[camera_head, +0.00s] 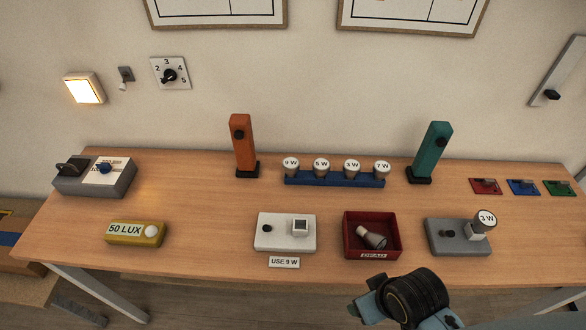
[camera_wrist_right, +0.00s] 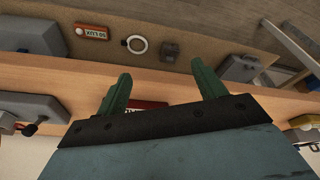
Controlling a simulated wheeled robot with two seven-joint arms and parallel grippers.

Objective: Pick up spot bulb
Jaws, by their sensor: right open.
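Several white-capped bulbs stand in a row in the blue rack (camera_head: 335,180), marked 9 W, 5 W (camera_head: 321,166), 3 W and 7 W. Another 3 W bulb (camera_head: 485,221) sits tilted on the grey fixture at the right. A grey flared bulb (camera_head: 372,238) lies in the red DEAD tray (camera_head: 356,219). I cannot tell by label which one is the spot bulb. My right gripper (camera_wrist_right: 162,88) is open, with green fingers apart and nothing visible between them. In the head view my right arm is in front of the table, below the tray. My left gripper is out of view.
An orange post (camera_head: 243,145) and a teal post (camera_head: 430,150) flank the rack. A white socket box (camera_head: 270,232) stands left of the tray, above a USE 9 W label (camera_head: 284,262). A yellow 50 LUX block (camera_head: 128,233) is at the left. Bare wood lies between these.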

